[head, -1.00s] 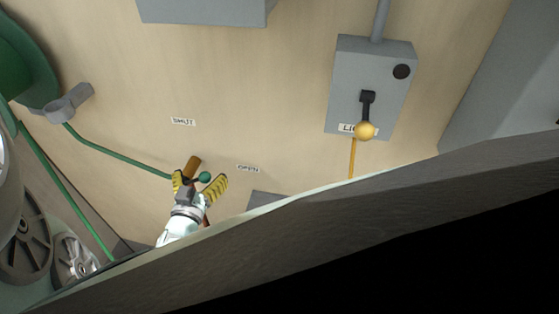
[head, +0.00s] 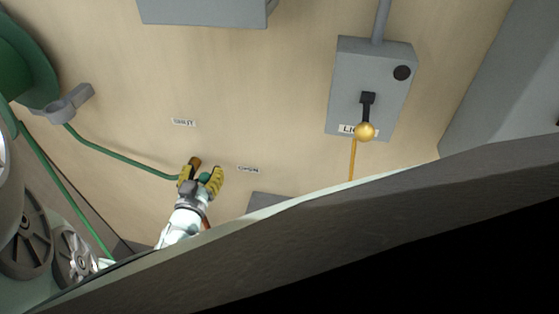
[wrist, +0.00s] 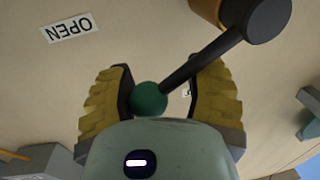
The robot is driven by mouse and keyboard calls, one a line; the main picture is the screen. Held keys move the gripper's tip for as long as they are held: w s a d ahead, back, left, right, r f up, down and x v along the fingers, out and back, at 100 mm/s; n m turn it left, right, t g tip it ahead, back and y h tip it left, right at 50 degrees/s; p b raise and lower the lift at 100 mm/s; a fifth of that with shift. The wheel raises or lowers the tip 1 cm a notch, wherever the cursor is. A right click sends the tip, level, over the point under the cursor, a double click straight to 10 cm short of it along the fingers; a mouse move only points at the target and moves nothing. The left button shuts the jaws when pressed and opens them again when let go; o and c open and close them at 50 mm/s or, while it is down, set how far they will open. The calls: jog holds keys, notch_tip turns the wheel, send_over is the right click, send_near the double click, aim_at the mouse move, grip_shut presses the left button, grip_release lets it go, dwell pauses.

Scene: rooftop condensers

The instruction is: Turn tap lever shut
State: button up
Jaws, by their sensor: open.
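The tap lever shows in the wrist view as a dark rod (wrist: 205,61) running from a round black hub (wrist: 268,18) at upper right down to a green ball knob (wrist: 149,99). The brown tap body (wrist: 207,10) is partly cut off at the top. My gripper (wrist: 168,72) has its yellow ridged fingers either side of the knob, which lies close to the left finger; I cannot tell if they touch. In the head view my gripper (head: 202,173) is at the tap on the wall and hides much of it. SHUT (head: 184,122) and OPEN (head: 248,169) labels are on the wall.
A grey switch box (head: 345,75) with a yellow-knobbed lever (head: 365,131) is on the wall to the right. A green hose (head: 120,158) runs left from the tap to a reel (head: 28,68). A dark ledge (head: 330,225) crosses the foreground.

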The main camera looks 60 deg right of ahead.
jog(key=c, duration=0.7)
jog(key=shift+f, duration=0.1)
grip_shut()
